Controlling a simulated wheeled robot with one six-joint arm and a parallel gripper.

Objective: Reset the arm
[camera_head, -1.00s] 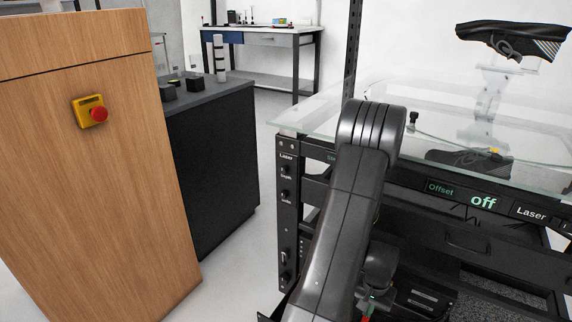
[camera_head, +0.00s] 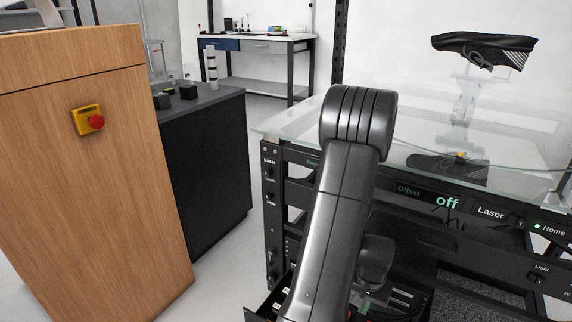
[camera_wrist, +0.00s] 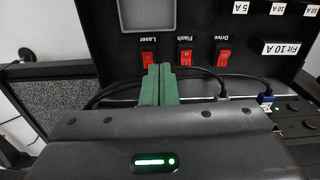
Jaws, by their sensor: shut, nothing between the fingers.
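My arm (camera_head: 340,200) rises through the middle of the head view, bent at the top, in front of the turntable rack. My gripper is hidden in the head view. In the wrist view my gripper (camera_wrist: 158,70) shows as two green fingers pressed together, with nothing between them. The fingertips are near a black panel (camera_wrist: 120,55) with three red switches labelled Laser, Flash and Drive, which read upside down. I cannot tell whether the fingertips touch the panel.
A glass-topped rack (camera_head: 290,122) stands right, with a dark shoe (camera_head: 480,48) on a clear stand above it. A wooden cabinet (camera_head: 90,200) with a red emergency button (camera_head: 96,121) stands left, beside a black cabinet (camera_head: 210,165). Floor shows between cabinets and rack.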

